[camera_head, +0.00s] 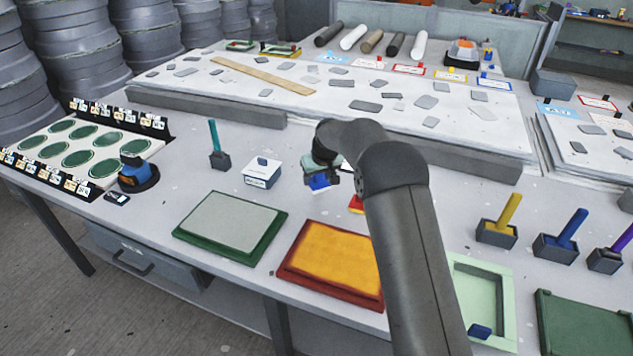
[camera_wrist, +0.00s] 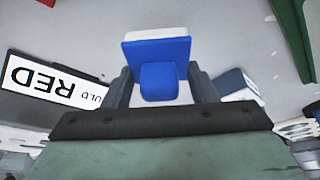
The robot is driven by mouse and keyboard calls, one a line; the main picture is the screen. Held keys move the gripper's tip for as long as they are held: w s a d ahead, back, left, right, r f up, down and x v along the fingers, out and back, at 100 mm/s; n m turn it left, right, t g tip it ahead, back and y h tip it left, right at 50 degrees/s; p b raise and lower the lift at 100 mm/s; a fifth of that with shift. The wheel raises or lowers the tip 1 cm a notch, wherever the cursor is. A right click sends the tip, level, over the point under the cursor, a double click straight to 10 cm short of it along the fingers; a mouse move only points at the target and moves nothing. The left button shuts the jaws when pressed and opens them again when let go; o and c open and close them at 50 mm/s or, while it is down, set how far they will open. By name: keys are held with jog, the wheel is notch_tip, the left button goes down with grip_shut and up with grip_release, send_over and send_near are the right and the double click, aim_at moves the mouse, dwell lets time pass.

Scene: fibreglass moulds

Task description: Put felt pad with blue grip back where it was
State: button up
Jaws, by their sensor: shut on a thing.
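My gripper (camera_head: 322,180) is over the middle of the table, right of a white box. Its two fingers, also in the wrist view (camera_wrist: 158,88), are shut on the felt pad with blue grip (camera_wrist: 157,52). The pad has a blue back, a blue block grip between the fingers and a white felt edge. In the head view the held pad shows as a small blue patch (camera_head: 319,183), partly hidden by the gripper. I cannot tell whether it touches the table. Its earlier resting place cannot be told from these frames.
A white box (camera_head: 262,172) stands left of my gripper. In front lie a green mould (camera_head: 230,222) and a red mould with orange fill (camera_head: 332,254). Handled tools in dark holders (camera_head: 497,234) stand right.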

aim_at(316, 184)
jog(key=shift+w+a+f, duration=0.15)
jog(key=shift+w+f, duration=0.2)
jog(key=shift+f, duration=0.1)
jog(key=shift+w+f, duration=0.1)
jog(key=shift+f, duration=1.75)
jog(key=o, duration=0.9)
jog(key=shift+o, duration=0.2)
jog(key=shift+r+p, duration=0.3)
jog(key=shift+p, duration=0.15)
jog(key=b+v, duration=0.2)
jog(key=v, duration=1)
